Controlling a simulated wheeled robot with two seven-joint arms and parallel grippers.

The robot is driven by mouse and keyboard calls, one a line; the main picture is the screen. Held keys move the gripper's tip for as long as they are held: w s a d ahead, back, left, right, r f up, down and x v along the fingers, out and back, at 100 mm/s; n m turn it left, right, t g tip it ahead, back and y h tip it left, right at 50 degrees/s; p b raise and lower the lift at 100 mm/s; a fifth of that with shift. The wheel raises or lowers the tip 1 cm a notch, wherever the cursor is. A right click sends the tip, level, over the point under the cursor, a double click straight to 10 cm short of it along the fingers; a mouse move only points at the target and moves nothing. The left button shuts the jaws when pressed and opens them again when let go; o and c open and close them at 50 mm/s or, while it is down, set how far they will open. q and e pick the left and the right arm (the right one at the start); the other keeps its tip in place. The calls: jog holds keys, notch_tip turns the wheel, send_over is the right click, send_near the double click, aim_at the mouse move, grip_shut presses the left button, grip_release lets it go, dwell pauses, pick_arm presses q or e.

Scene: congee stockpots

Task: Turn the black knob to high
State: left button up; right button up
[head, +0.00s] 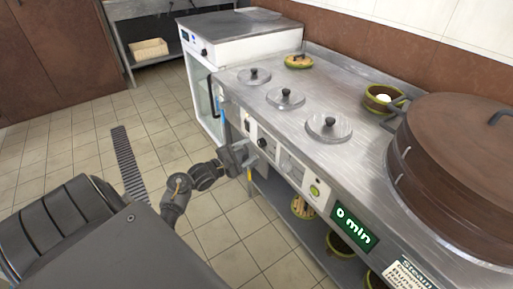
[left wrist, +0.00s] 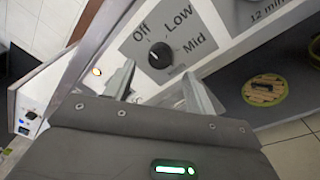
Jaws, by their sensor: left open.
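The black knob (left wrist: 160,55) is on the stove's front panel in the left wrist view, with the printed words Off, Low and Mid around it. A small white mark shows on its left side; I cannot tell exactly which setting it points to. No High label is visible. My left gripper (left wrist: 159,80) is open, its two fingers either side below the knob in that view, with nothing between them. In the head view, my left gripper (head: 246,158) is close to the panel beside the knob (head: 262,142). Contact is not clear. My right gripper is not in view.
The steel counter (head: 300,95) holds several round lids and a large brown pot (head: 455,165). A green display (head: 354,229) reads 0 min. Bowls sit on the shelf below. A white cabinet (head: 240,35) stands beyond the counter.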

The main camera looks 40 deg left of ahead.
aim_at(259, 144)
pick_arm(q)
jog(key=w, duration=0.2)
jog(key=w+d, duration=0.1)
jog(key=w, duration=0.1)
jog(key=shift+w+b, duration=0.4)
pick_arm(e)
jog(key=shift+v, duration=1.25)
pick_arm(q)
jog(key=c, duration=1)
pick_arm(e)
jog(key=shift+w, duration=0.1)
